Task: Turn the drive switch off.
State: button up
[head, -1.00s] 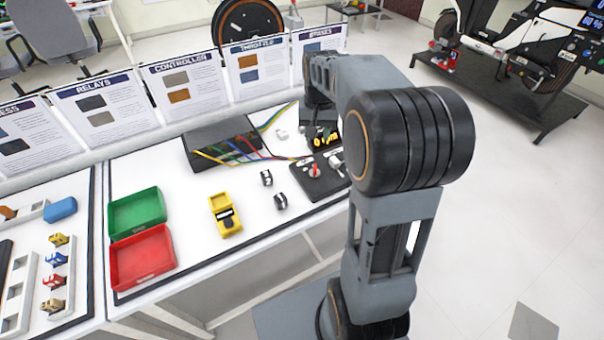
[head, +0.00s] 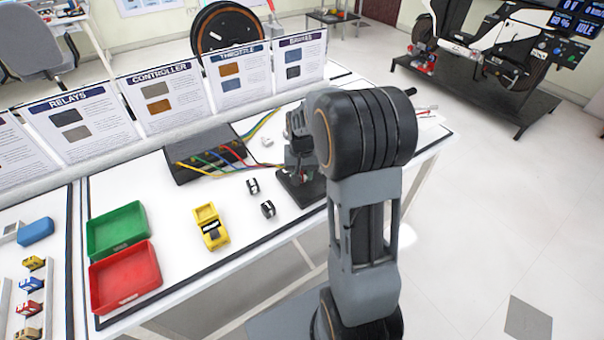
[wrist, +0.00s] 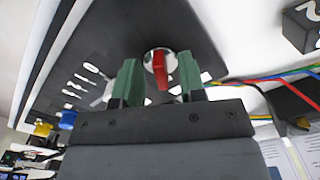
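The drive switch (wrist: 160,68) shows in the wrist view as a red lever on a round silver base. It is set in a dark panel (wrist: 205,38), and the panel also shows in the head view (head: 308,198), partly hidden by my arm. My gripper (wrist: 159,76) is open, with its two green fingers apart. The red lever appears in the gap between the fingers, with clear space on both sides. I cannot tell whether the fingertips reach down to its height. In the head view the switch itself is hidden behind my arm.
A dark controller box (head: 205,155) with coloured wires stands left of the panel. Two small black-and-white parts (head: 267,209), a yellow box (head: 211,228), a green tray (head: 117,230) and a red tray (head: 125,277) lie farther left. Upright information cards (head: 165,98) line the table's back.

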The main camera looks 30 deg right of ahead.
jog(key=shift+c, duration=0.5)
grip_shut()
jog(key=n+p, duration=0.1)
jog(key=n, duration=0.4)
jog(key=shift+d+n, duration=0.15)
jog(key=shift+n, duration=0.25)
jog(key=n+p, duration=0.1)
jog(key=n, duration=0.4)
jog(key=shift+d+n, duration=0.15)
jog(key=shift+n, duration=0.55)
jog(key=shift+o, duration=0.5)
grip_release()
